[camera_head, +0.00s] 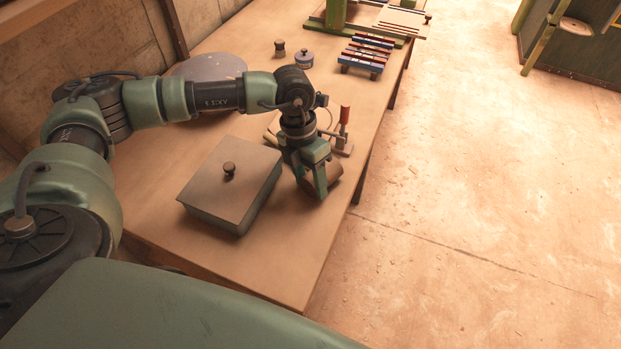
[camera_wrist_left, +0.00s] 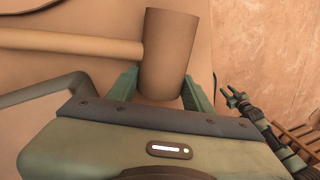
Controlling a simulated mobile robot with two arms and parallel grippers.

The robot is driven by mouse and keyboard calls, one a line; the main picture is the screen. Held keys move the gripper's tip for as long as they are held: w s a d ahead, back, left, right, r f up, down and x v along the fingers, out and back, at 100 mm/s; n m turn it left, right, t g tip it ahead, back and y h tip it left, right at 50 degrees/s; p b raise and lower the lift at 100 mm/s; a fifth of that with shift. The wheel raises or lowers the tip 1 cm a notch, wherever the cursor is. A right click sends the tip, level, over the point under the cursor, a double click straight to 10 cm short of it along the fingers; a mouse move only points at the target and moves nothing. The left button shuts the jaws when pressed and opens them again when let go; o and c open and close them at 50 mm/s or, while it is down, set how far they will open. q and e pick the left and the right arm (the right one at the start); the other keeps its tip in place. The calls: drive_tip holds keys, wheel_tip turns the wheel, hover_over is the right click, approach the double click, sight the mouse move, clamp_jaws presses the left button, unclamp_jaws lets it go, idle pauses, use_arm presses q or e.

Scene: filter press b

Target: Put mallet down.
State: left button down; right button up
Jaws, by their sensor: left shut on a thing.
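My left gripper (camera_head: 316,186) is low at the table's right edge, just right of the grey lidded box. It is shut on the brown mallet (camera_head: 335,170), which is partly hidden behind the fingers. In the left wrist view, the mallet (camera_wrist_left: 168,58) has its cylindrical head between the fingers of the left gripper (camera_wrist_left: 160,95), and its pale handle extends to the left. I cannot tell if the mallet touches the table. My right gripper (camera_wrist_left: 232,95) shows small in the left wrist view, fingers apart and empty, over the floor side.
The wooden table (camera_head: 285,255) is bare in front of the box (camera_head: 232,180). A red-handled clamp-like tool (camera_head: 344,120) stands just behind my left gripper. Colored bars on a rack (camera_head: 365,55), a small jar (camera_head: 304,58) and a round plate (camera_head: 208,67) are farther back.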

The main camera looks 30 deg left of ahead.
use_arm(q)
drive_tip(key=shift+f, duration=0.15)
drive_tip(key=c, duration=0.6)
unclamp_jaws()
